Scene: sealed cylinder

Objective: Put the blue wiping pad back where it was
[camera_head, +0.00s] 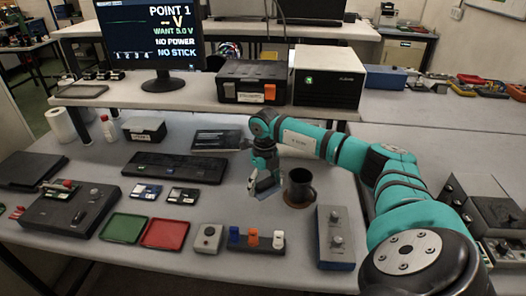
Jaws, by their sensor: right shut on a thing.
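My right gripper (263,184) reaches down over the table just left of the dark mug. It is shut on the blue wiping pad (268,192), a small pale-blue piece at its fingertips. The pad is low, close to the tabletop; I cannot tell if it touches. Much of it is hidden by the fingers. My left gripper is not in view.
A dark mug (299,187) stands close right of the gripper. A grey box with knobs (335,238) and a holder with blue, orange and white pieces (257,243) lie in front. A keyboard (174,167) is left. A raised shelf (205,98) runs behind.

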